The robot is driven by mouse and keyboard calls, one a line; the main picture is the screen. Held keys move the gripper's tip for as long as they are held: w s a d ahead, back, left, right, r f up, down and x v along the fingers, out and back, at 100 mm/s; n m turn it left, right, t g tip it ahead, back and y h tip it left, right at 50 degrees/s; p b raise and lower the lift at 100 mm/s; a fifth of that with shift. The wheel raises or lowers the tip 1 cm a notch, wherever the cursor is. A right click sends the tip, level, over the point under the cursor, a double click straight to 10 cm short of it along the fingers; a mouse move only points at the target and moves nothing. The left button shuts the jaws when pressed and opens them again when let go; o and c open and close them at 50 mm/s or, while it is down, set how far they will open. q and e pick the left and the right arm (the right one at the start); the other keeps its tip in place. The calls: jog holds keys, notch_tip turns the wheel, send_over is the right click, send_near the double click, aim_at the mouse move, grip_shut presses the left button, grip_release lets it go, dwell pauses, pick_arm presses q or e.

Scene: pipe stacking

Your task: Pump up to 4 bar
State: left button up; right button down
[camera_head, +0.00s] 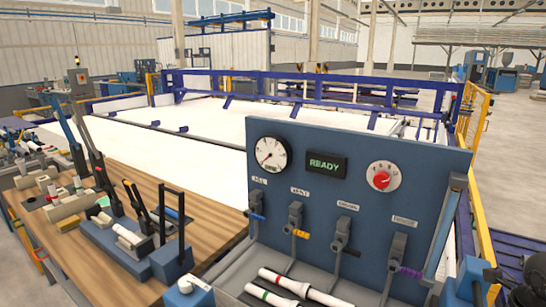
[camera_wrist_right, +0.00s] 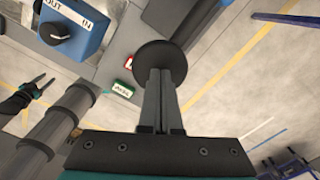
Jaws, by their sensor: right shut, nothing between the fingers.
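A blue panel (camera_head: 330,200) carries a round white gauge (camera_head: 270,153), whose needle points to the lower left; its numbers are too small to read. Beside it, a display (camera_head: 326,165) reads READY, and a white dial has a red knob (camera_head: 382,179). My right gripper (camera_head: 492,276) is at the lower right edge of the head view, beside the panel. In the right wrist view my right gripper (camera_wrist_right: 162,75) is shut and empty, its tips at a black round disc (camera_wrist_right: 162,60); contact is unclear. A dark two-pronged shape (camera_wrist_right: 38,86) may be my left gripper.
Levers with blue (camera_head: 257,217), orange (camera_head: 300,234) and purple (camera_head: 411,272) handles sit on the panel. Pipes (camera_head: 300,286) lie below. A wooden bench (camera_head: 210,215) with fixtures stands left. A blue box with an IN/OUT knob (camera_wrist_right: 58,31) shows in the wrist view.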

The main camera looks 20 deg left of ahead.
jog(key=shift+w+f+b, duration=0.15)
jog(key=shift+f+b, duration=1.4)
jog(key=shift+f, duration=0.5)
jog(key=shift+w+f+b, duration=0.15)
jog(key=shift+f+b, duration=1.4)
jog(key=shift+f, duration=0.5)
jog(key=r+p, duration=0.2)
jog(key=r, duration=0.1)
jog(key=r+p, duration=0.3)
jog(key=s+r+p, duration=0.1)
jog(key=r+p, duration=0.2)
jog(key=shift+r, duration=0.15)
jog(key=shift+w+f, duration=0.1)
jog(key=shift+f, duration=0.15)
jog(key=f+b, duration=0.2)
jog(key=f, duration=0.1)
jog(key=f+b, duration=0.2)
jog(key=b, duration=0.1)
jog(key=f+b, duration=0.2)
jog(key=f, duration=0.1)
jog(key=shift+w+f+b, duration=0.3)
jog(key=shift+f+b, duration=0.05)
jog(key=r+p, duration=0.2)
jog(key=r, duration=0.1)
jog(key=r+p, duration=0.6)
jog(key=shift+s+r, duration=0.15)
jog(key=shift+s, duration=0.25)
jog(key=shift+a, duration=0.1)
jog(key=shift+f, duration=0.3)
